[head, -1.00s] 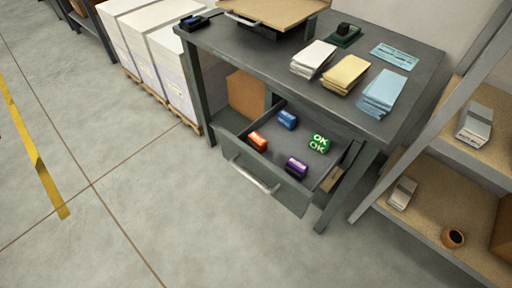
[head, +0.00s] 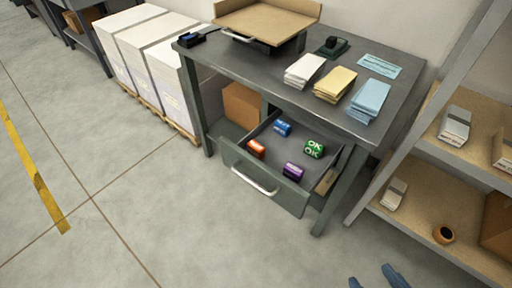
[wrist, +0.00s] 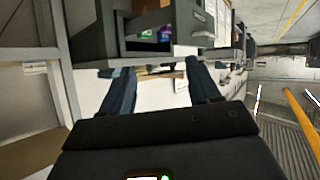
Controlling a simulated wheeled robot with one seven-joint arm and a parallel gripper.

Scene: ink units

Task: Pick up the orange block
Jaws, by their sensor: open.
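The orange block (head: 256,148) lies in the open drawer (head: 262,205) of the grey desk, at the drawer's front left corner. A blue block (head: 283,128), a green block marked OK (head: 314,149) and a purple block (head: 293,172) lie in the same drawer. My gripper (head: 376,280) shows only as two blue fingertips at the bottom edge of the head view, well apart from the drawer. In the wrist view my gripper (wrist: 156,85) has its two fingers spread with nothing held between them. The open drawer shows sideways beyond them there; I cannot make out the orange block.
The desk top (head: 245,68) holds paper stacks, a stamp and a cardboard tray (head: 265,22). A shelf rack (head: 415,215) stands at the right, near my fingers. White boxes on a pallet (head: 150,60) stand left of the desk. The floor before the drawer is clear.

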